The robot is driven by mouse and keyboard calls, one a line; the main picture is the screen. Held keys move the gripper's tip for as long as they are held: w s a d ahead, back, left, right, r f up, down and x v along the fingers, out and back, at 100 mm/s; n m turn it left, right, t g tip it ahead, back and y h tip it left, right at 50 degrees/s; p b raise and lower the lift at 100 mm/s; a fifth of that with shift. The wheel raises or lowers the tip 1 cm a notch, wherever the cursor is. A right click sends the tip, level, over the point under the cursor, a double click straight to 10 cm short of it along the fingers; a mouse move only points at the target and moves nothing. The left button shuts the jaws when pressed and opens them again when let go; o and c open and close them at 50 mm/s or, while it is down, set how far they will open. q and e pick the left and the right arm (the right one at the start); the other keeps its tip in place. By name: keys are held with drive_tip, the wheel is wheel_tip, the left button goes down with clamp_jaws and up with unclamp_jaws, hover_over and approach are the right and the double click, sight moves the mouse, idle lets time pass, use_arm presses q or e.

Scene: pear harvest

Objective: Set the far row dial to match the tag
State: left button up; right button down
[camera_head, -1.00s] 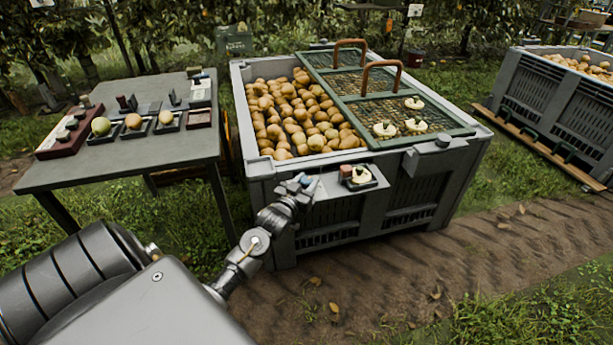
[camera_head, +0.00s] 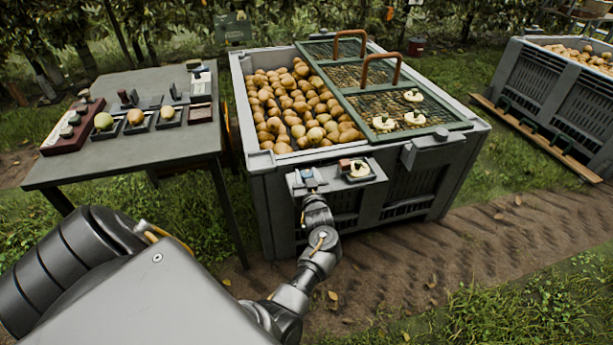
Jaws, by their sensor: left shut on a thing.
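My left gripper (camera_head: 309,184) is at the left end of a small grey shelf (camera_head: 335,186) on the front of the big grey bin. It is shut on a small blue-grey thing (camera_head: 306,173), partly hidden by the fingers. A dark red rack (camera_head: 60,142) with several round pale-topped knobs (camera_head: 74,118) lies at the left of the table; I cannot tell whether one is the far row dial. A card (camera_head: 201,87) lies at the table's back right; any marking is too small to read. I cannot identify the tag. My right gripper is out of view.
The grey bin (camera_head: 262,196) holds many pears under a partial green mesh lid (camera_head: 450,118) with brown handles. A small dark tray (camera_head: 372,178) with a pale piece sits on the shelf. Three fruit trays stand on the grey table (camera_head: 130,160). Grass lies between table and bin.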

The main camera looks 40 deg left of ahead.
use_arm(q)
drive_tip(key=shift+r+g, duration=0.1)
drive_tip(key=shift+g, duration=0.2)
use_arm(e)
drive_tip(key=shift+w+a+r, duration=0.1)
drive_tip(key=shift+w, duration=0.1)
use_arm(q)
drive_tip(key=o, duration=1)
drive_tip(key=shift+c, duration=0.2)
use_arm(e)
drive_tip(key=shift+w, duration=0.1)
